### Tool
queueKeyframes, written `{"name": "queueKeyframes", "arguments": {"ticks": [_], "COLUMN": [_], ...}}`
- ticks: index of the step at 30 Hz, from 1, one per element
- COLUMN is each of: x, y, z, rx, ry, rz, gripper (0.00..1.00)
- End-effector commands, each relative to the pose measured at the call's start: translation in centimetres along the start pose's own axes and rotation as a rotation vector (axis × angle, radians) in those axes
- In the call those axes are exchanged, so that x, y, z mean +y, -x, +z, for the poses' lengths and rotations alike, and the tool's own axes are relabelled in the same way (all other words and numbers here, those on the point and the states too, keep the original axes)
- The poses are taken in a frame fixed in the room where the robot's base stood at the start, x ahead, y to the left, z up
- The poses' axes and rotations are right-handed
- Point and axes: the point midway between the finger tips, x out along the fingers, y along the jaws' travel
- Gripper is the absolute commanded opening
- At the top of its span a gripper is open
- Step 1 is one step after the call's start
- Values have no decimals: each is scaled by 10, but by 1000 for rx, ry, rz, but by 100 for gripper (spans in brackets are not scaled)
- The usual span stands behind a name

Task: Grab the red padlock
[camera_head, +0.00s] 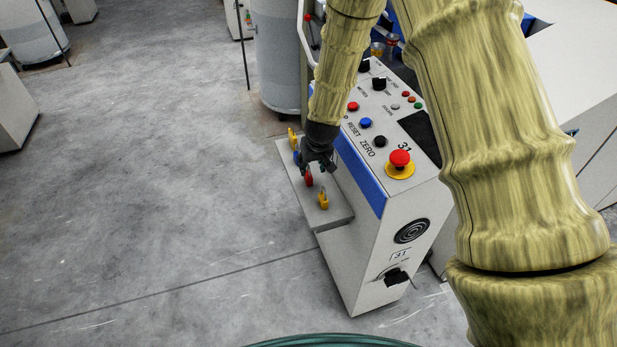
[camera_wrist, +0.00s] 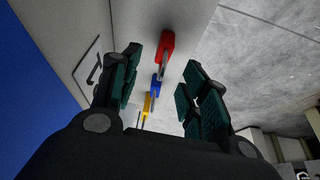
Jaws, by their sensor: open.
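The red padlock (camera_head: 308,180) lies on a narrow grey shelf (camera_head: 335,217) on the side of the control cabinet. In the wrist view the red padlock (camera_wrist: 167,45) shows beyond the fingertips, its shackle toward my gripper. My gripper (camera_head: 319,166) is above the shelf, close to the red padlock, and hides part of the area around it. In the wrist view my gripper (camera_wrist: 160,75) is open, its two green-padded fingers apart, with nothing held between them. I cannot tell the exact height gap to the padlock.
A blue padlock (camera_wrist: 156,86) and a yellow padlock (camera_wrist: 148,104) stand in line with the red one. Another yellow padlock (camera_head: 323,201) is near the shelf's front end. The cabinet (camera_head: 365,245) rises beside the shelf. Open floor (camera_head: 150,180) lies to the left.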

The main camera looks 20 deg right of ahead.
Motion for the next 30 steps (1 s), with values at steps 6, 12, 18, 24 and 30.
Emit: {"name": "queueKeyframes", "arguments": {"ticks": [6,12,18,24,30], "x": [1,1,-2,-3,-3], "y": [-22,-28,-44,-66,-78], "z": [1,1,2,3,3], "rx": [-2,0,-2,-2,-1], "ry": [-2,-3,-3,-4,-3], "rz": [0,1,1,1,1], "gripper": [45,45,45,45,45]}}
